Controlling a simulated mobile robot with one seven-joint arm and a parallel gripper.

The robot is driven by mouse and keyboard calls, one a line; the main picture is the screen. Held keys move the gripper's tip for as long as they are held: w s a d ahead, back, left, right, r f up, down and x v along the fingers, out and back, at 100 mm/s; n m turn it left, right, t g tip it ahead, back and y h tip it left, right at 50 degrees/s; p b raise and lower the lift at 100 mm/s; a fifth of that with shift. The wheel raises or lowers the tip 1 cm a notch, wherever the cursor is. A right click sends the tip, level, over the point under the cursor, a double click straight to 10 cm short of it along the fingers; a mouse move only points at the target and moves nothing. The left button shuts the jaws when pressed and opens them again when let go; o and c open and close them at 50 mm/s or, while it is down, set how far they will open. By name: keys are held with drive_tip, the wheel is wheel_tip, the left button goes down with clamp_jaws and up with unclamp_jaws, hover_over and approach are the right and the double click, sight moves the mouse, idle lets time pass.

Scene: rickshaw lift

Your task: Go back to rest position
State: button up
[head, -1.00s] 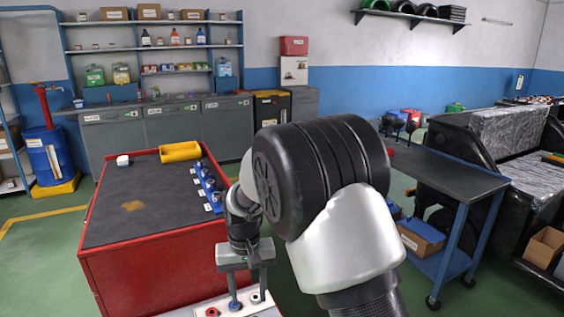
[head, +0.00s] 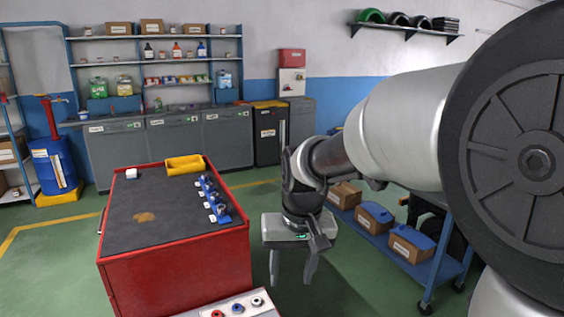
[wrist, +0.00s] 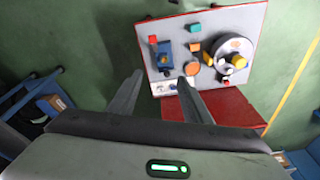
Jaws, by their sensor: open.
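My gripper (head: 292,280) hangs with its fingers pointing down, to the right of the red cabinet in the head view. Its two fingers are apart with nothing between them. In the wrist view my gripper (wrist: 160,80) is also open and empty. My arm reaches in from the right of the head view and covers much of that side. A light board (wrist: 228,20) carrying colored parts shows beyond the fingertips in the wrist view.
A red cabinet (head: 185,270) stands left of my gripper, with a yellow tray (head: 184,165) and a blue rack (head: 214,199) on top. A blue cart (head: 445,270) with boxes is at the right. Green floor shows between them.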

drive_tip(key=s+d+r+t+p, duration=0.1)
drive_tip(key=s+d+r+p, duration=0.3)
drive_tip(key=s+d+r, duration=0.2)
drive_tip(key=s+d+r+m+t+p, duration=0.1)
drive_tip(key=s+d+r+p, duration=0.4)
drive_tip(key=s+r, duration=0.6)
drive_tip(key=shift+d+r+t+h, duration=0.25)
drive_tip(key=shift+d+t+h, duration=0.2)
drive_tip(key=shift+t, duration=0.35)
drive_tip(key=shift+s, duration=0.1)
